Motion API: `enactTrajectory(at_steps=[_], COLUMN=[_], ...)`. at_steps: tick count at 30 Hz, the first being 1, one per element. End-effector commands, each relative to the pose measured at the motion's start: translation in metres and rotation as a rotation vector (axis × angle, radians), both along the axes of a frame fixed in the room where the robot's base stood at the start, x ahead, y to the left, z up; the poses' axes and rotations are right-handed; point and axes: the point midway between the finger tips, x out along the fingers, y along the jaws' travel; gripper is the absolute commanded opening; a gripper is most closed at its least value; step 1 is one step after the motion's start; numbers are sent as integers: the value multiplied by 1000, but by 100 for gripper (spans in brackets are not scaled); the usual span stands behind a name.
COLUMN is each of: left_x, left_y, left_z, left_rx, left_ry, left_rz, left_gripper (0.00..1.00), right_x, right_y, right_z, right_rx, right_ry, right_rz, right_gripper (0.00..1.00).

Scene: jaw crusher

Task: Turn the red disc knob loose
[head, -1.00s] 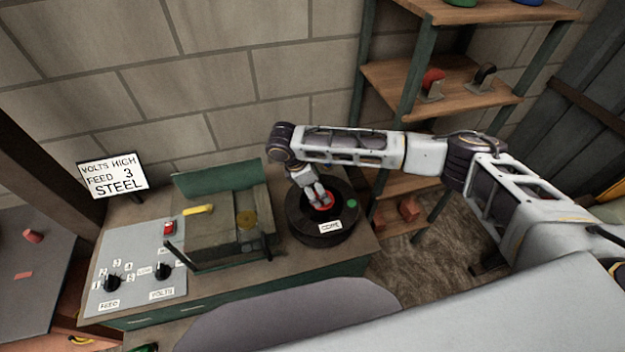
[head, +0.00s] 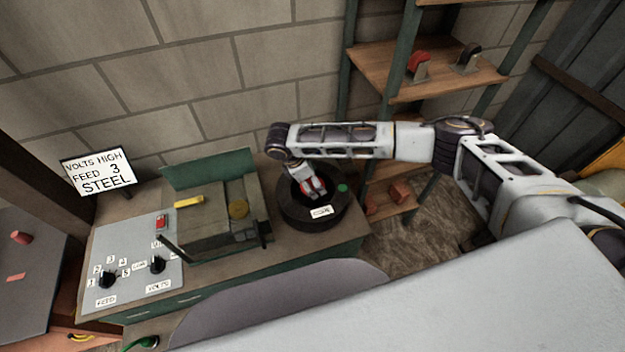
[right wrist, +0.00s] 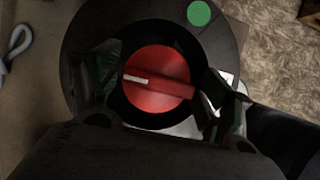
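The red disc knob (right wrist: 158,79) sits in the dark middle of a round black housing with a green dot. It has a raised bar with a white mark at its left end in the right wrist view. In the head view the knob (head: 314,188) is partly hidden by my right gripper (head: 312,187). My left gripper is not in view.
Left of the housing are the crusher box (head: 208,215) with its green back plate and a grey panel (head: 130,240) with two black knobs and a red switch. A sign (head: 98,172) stands behind. Shelves (head: 425,75) rise at the right, behind my right arm.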

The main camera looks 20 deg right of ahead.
Motion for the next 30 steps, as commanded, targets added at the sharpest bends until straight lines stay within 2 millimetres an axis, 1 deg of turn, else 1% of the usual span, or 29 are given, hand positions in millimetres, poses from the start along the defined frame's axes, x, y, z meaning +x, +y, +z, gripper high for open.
enactTrajectory(at_steps=[1, 6, 7, 8, 30], left_x=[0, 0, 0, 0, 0], left_y=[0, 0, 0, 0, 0], left_z=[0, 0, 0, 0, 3], left_rx=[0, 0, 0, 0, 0], left_ry=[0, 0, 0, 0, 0], left_rz=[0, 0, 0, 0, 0], left_gripper=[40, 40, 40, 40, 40], right_x=[0, 0, 0, 0, -2], right_y=[0, 0, 0, 0, -2], right_z=[0, 0, 0, 0, -4], right_rx=[0, 0, 0, -1, -4], right_ry=[0, 0, 0, 0, 7], right_rz=[0, 0, 0, 0, -2], right_gripper=[67, 46, 42, 40, 40])
